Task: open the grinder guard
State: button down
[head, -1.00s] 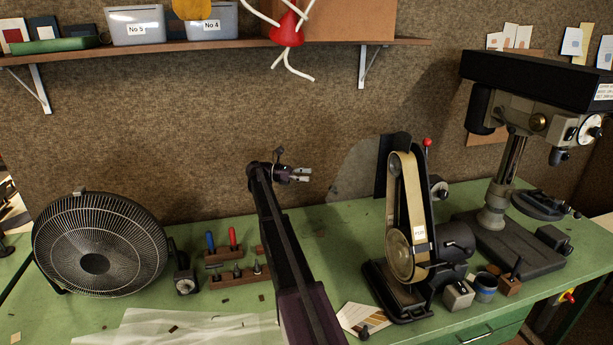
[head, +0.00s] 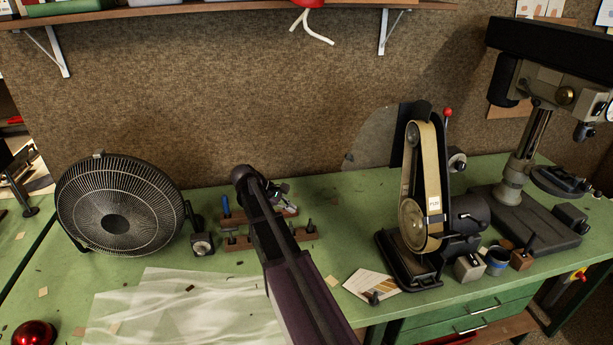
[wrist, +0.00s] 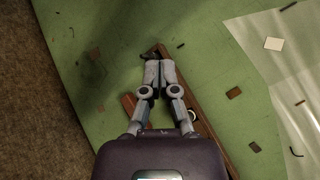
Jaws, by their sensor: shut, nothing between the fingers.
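The belt grinder (head: 409,215) stands upright on the green bench, right of centre in the head view, with a tan vertical belt (head: 428,172). A black plate (head: 412,128) rises behind the belt's top, and a red-knobbed lever (head: 447,112) stands beside it. I cannot tell which part is the guard or whether it is open. My gripper (head: 288,190) is well left of the grinder, apart from it, over the wooden tool rack. In the wrist view my gripper (wrist: 158,66) has its fingers together and empty, pointing down at the rack and bench.
The wooden tool rack (head: 240,242) lies below my gripper. A black fan (head: 115,205) stands at left, a drill press (head: 525,215) at right. A clear sheet (head: 185,305) covers the front bench.

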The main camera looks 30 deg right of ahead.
jog(key=s+a+f+m+t+y, duration=0.1)
jog(key=s+a+f+m+y, duration=0.1)
jog(key=s+a, duration=0.3)
jog(key=s+a+f+m+t+y, duration=0.1)
jog(key=s+a, duration=0.4)
jog(key=a, duration=0.6)
jog(key=s+a+f+m+t+y, duration=0.2)
jog(key=s+a+m+y, duration=0.1)
jog(key=s+a+y, duration=0.2)
jog(key=a, duration=0.2)
jog(key=shift+a+f, duration=0.4)
jog(key=shift+s, duration=0.1)
